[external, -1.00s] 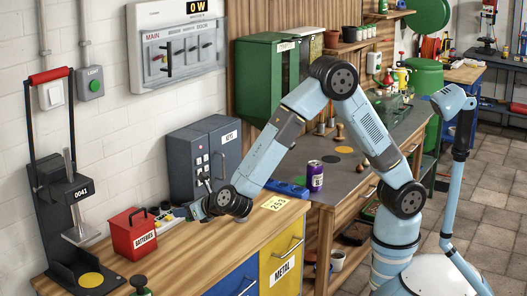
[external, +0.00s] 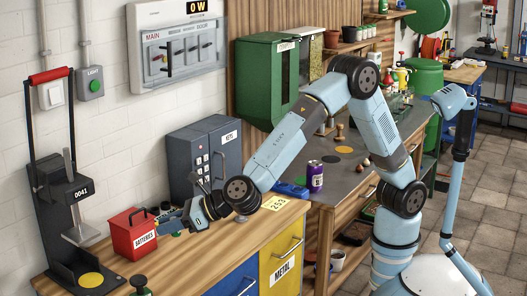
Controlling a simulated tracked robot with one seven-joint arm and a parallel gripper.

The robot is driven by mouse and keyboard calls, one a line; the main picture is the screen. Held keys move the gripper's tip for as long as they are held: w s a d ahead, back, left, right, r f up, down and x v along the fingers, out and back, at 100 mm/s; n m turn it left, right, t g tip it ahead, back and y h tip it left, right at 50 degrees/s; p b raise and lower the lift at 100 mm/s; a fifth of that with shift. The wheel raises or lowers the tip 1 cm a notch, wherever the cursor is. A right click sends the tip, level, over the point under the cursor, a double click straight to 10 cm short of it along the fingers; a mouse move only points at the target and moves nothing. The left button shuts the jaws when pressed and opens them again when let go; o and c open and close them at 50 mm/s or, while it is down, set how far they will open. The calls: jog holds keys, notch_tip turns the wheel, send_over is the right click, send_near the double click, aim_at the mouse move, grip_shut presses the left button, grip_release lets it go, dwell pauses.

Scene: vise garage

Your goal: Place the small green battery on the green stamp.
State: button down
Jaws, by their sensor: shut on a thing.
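My gripper (external: 166,224) is low over the wooden workbench (external: 222,245), just right of the red batteries box (external: 133,234). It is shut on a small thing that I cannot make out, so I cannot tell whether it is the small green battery. A tiny green spot shows just under the gripper, too small to identify. A green round mark (external: 301,181), possibly the green stamp, lies on the grey bench top and is partly covered by my arm and the blue thing. It is well to the right of my gripper.
A purple can (external: 315,176) and a blue thing (external: 292,190) stand close to the green mark. A grey keypad cabinet (external: 205,158) stands behind my arm. A black press (external: 70,200) is at the left.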

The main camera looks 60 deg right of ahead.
jog(key=w+a+f, duration=0.3)
jog(key=w+a, duration=0.1)
jog(key=a, duration=0.1)
send_over(132, 279)
notch_tip(132, 279, down, 6)
jog(key=shift+w+f, duration=0.1)
jog(key=shift+f, duration=1.4)
jog(key=shift+f, duration=0.1)
jog(key=c, duration=0.8)
grip_release()
jog(key=v, duration=1.2)
jog(key=shift+d, duration=0.15)
